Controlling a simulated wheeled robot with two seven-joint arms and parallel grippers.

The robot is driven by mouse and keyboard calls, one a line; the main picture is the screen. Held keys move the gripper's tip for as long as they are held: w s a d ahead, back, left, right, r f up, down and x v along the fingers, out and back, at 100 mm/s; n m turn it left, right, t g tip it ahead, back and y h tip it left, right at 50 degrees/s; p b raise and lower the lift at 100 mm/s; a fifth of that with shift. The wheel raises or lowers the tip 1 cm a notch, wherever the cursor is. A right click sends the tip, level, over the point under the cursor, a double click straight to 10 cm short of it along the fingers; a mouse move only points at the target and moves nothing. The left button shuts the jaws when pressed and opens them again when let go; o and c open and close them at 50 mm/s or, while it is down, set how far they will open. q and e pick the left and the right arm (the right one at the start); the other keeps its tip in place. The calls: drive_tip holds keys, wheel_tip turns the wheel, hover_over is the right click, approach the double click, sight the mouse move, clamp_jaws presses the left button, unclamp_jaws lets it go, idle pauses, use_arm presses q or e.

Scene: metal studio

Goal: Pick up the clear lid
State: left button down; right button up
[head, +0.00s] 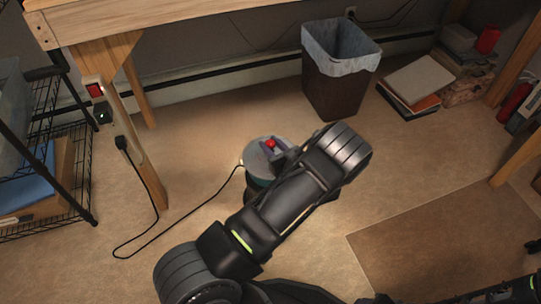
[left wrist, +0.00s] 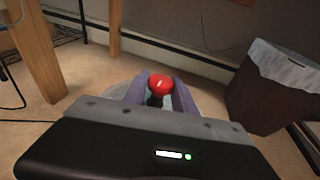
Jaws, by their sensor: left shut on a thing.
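The clear lid (head: 258,160) is a round, pale grey-looking disc with a red knob (head: 271,144). It sits on top of a dark teal round pot on the floor, partly hidden by my left arm. My left gripper (head: 272,148) reaches over it from the lower right and is shut on the red knob. In the left wrist view the red knob (left wrist: 161,83) sits between the two purple-grey fingers, with a pale edge of the lid (left wrist: 118,91) beside them. I cannot tell whether the lid touches the pot rim all round. My right gripper's fingers do not show.
A black cord runs from the pot to a socket on the wooden table leg (head: 134,150). A wire rack (head: 70,150) stands at left. A lined dark bin (head: 335,85) and a stack of books (head: 415,84) stand behind. Floor around the pot is mostly clear.

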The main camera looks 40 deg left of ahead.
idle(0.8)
use_arm(q)
wheel_tip(320, 180, up, 10)
drive_tip(key=p, duration=0.4)
idle(0.6)
drive_tip(key=w+d+r+m+t+h, duration=0.1)
drive_tip(key=d+r+m+t+h, duration=0.3)
drive_tip(key=d+r, duration=0.7)
drive_tip(key=w+d+r+m+t+h, duration=0.1)
drive_tip(key=d+r+m+t+h, duration=0.3)
drive_tip(key=d+r, duration=0.7)
wheel_tip(320, 180, up, 3)
drive_tip(key=shift+w+m+t+h, duration=0.4)
drive_tip(key=shift+m+h, duration=0.5)
drive_tip(key=shift+m, duration=0.1)
